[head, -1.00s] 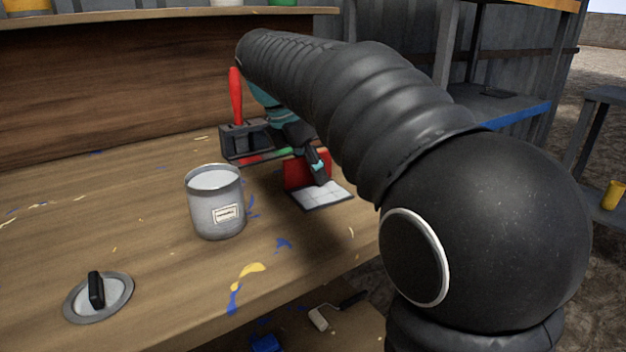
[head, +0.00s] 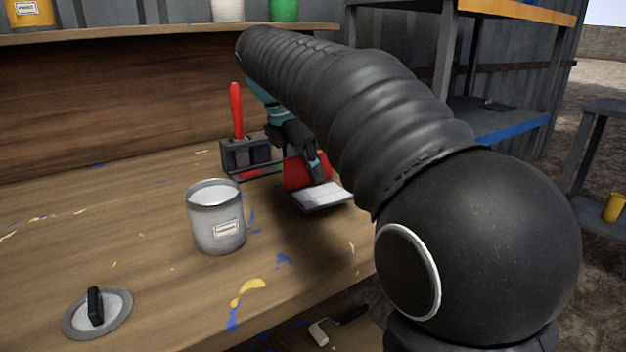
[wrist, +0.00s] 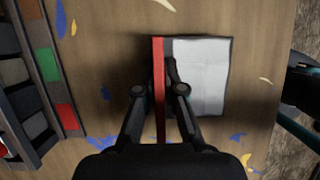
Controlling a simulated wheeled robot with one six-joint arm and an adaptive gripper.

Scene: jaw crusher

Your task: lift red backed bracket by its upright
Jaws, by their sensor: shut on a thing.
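The bracket has a red upright (head: 300,174) and a pale, grey-white base plate (head: 322,196). In the head view it is right of the paint can, held just above the workbench. In the wrist view the upright shows as a thin red strip (wrist: 159,90), with the pale plate (wrist: 205,75) to its right. My gripper (wrist: 162,75) is shut on the upright, one finger on each side. In the head view my gripper (head: 316,168) is partly hidden behind my arm. The bracket's underside is hidden.
A grey paint can (head: 217,228) stands left of the bracket. A dark rack (head: 240,158) with a red-handled tool (head: 236,112) stands behind. A round lid (head: 98,316) lies at the front left. The bench's front edge is close to the bracket's right.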

